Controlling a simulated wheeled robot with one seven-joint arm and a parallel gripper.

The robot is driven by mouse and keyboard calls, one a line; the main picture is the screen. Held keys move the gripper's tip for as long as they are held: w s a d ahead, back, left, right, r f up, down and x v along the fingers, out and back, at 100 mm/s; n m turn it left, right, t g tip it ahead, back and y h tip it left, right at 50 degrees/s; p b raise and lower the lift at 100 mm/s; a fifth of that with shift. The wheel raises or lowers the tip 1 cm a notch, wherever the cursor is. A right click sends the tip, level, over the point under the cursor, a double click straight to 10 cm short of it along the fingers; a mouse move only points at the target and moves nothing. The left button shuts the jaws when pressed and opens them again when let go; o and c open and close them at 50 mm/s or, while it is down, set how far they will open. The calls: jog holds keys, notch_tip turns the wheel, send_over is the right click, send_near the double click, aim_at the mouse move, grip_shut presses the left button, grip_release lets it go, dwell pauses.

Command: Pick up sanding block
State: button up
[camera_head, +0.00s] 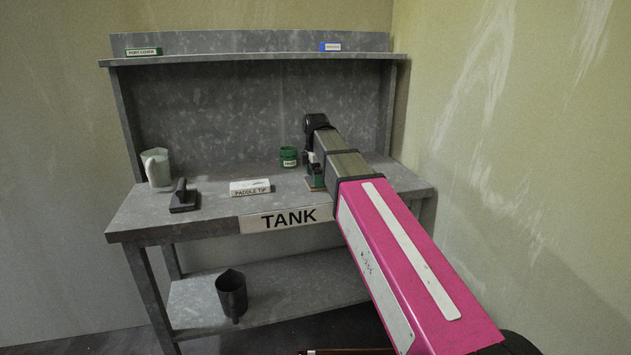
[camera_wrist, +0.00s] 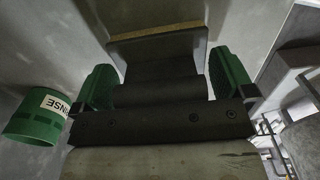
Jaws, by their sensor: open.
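My gripper (camera_head: 315,174) is low over the right part of the bench top, beside a green jar. In the wrist view its two green finger pads (camera_wrist: 165,82) stand wide apart. A dark block with a tan edge (camera_wrist: 155,42), which looks like the sanding block, lies just beyond and between the pads. I cannot tell whether the pads touch it. In the head view only a small brownish part of it shows under my gripper (camera_head: 314,187); my arm and gripper hide the rest.
The green jar (camera_head: 289,157) is close left of my gripper, also in the wrist view (camera_wrist: 38,118). A paddle tip box (camera_head: 250,187), a dark handled tool (camera_head: 184,197) and a pale jug (camera_head: 157,167) stand farther left. A shelf (camera_head: 250,58) overhangs behind; a wall is at right.

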jog(key=c, duration=0.5)
jog(key=shift+c, duration=0.2)
jog(key=shift+r, duration=0.15)
jog(key=shift+r, duration=0.2)
notch_tip(320, 180, up, 4)
jog(key=shift+w+f, duration=0.1)
jog(key=shift+f, duration=0.15)
jog(key=s+a+r, duration=0.6)
jog(key=s+a, duration=0.1)
jog(key=a, duration=0.2)
jog(key=shift+s+r, duration=0.25)
jog(key=shift+r, duration=0.15)
